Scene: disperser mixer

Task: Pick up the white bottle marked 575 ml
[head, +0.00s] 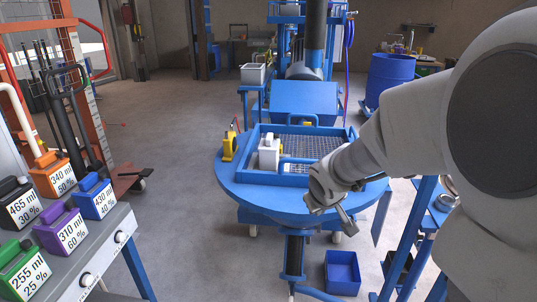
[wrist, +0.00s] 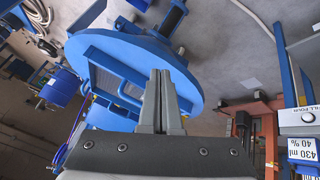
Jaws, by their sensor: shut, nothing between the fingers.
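Colored bottles with other labels, such as the blue 430 ml bottle (head: 94,196) and purple 310 ml bottle (head: 62,229), stand on a grey bench (head: 107,235) at left. A yellow part (head: 229,147) sits at the table's left rim. A blue bin (head: 342,272) is on the floor below.

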